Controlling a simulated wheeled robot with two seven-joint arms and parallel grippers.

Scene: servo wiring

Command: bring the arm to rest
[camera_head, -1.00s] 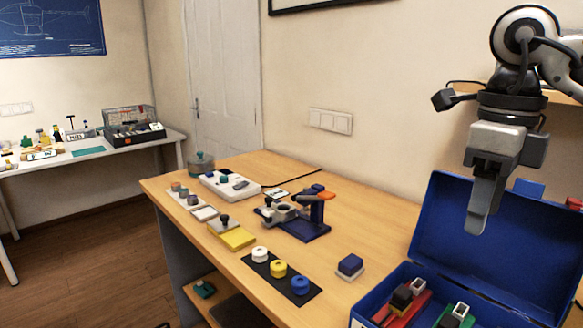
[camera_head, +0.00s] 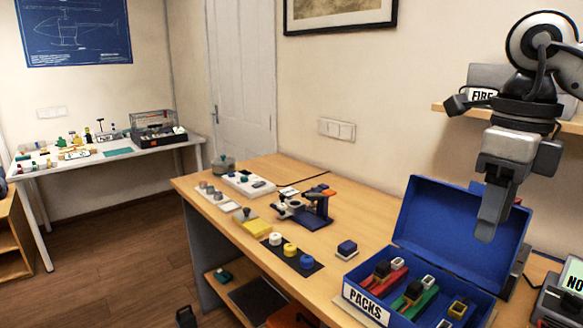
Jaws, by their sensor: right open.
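My right gripper (camera_head: 488,226) hangs from its arm at the upper right in the head view. It points down in front of the raised lid of the blue box, high and apart from the table, with nothing seen between its fingers. The fingers overlap from this angle. My left gripper is not in view.
The blue box (camera_head: 363,306) marked PACKS stands open at the wooden table's (camera_head: 352,217) right end with several packs inside. A blue clamp fixture (camera_head: 317,207), a yellow block (camera_head: 256,228) and a black spool mat (camera_head: 310,269) lie left of it. A shelf (camera_head: 566,127) is behind the arm.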

